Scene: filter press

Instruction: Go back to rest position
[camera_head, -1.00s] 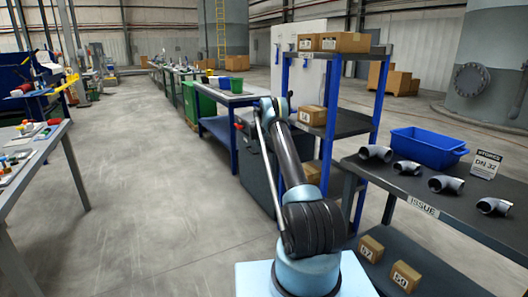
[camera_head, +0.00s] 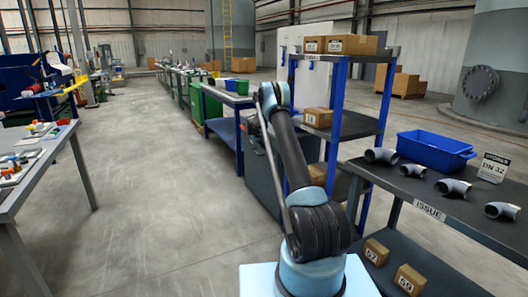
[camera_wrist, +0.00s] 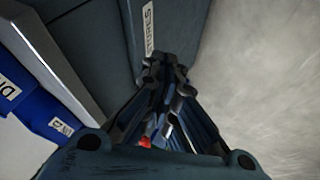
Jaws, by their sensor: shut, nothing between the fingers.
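My gripper (camera_wrist: 165,78) shows in the wrist view with its dark fingers drawn together. It is shut and empty. Beyond the fingertips is a dark cabinet side with a white label (camera_wrist: 148,28), partly readable as "TURES". Bare concrete floor (camera_wrist: 270,70) lies to the right of the fingers. In the head view my arm is folded up in front of me, and the gripper itself is hidden or too small to make out there.
A dark issue table (camera_head: 460,215) with pipe elbows and a blue bin (camera_head: 435,151) stands at right. A blue-post shelf (camera_head: 340,110) with boxes is close beside my arm. A worktable (camera_head: 35,165) stands at left. The central aisle (camera_head: 150,190) is clear floor.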

